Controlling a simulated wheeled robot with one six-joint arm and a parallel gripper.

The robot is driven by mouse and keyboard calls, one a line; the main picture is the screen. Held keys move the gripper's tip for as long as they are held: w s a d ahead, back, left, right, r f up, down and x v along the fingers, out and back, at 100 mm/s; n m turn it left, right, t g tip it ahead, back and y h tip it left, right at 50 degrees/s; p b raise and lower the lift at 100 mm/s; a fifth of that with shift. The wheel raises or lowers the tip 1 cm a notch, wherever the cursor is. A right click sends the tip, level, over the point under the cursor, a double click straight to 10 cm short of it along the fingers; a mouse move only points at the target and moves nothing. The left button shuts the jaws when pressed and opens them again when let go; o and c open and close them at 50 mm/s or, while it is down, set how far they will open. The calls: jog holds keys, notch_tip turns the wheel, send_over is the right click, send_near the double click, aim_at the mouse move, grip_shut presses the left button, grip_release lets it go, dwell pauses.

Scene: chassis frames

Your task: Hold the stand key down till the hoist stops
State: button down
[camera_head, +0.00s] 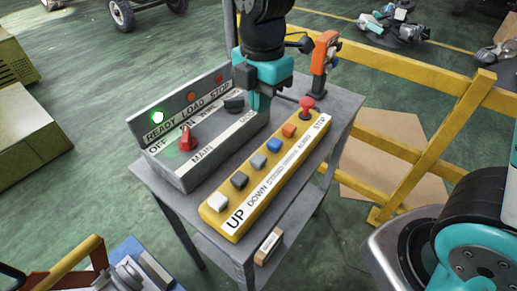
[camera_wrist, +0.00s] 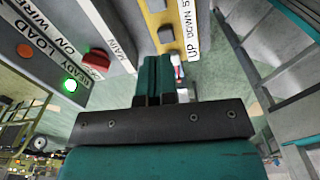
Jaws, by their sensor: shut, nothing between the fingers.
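A yellow key box (camera_head: 222,224) lies on a grey stand. Its row runs from a white key by the UP label through dark, grey, blue and orange keys to a red mushroom STOP button (camera_head: 307,106). The grey third key (camera_head: 257,161) seems to be the stand key; its lettering is too small to read surely. My gripper (camera_head: 257,108) is shut and empty, fingers down over the far end of the grey control box, apart from the third key. Its teal fingers show in the wrist view (camera_wrist: 155,65), beside the yellow box (camera_wrist: 158,22). No hoist is visible.
The grey control box (camera_head: 180,178) has a red switch (camera_head: 185,140), a dark knob (camera_head: 234,104) and a lit green READY lamp (camera_head: 158,117). An orange-handled tool (camera_head: 324,52) stands at the back corner. A yellow rail (camera_head: 400,72) runs behind and right.

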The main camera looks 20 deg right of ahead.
aim_at(258, 157)
jog(key=shift+w+f+n, duration=0.3)
jog(key=shift+w+n, duration=0.2)
jog(key=shift+n, duration=0.1)
notch_tip(258, 157, down, 14)
jog(key=p, duration=0.2)
jog(key=shift+p, duration=0.4)
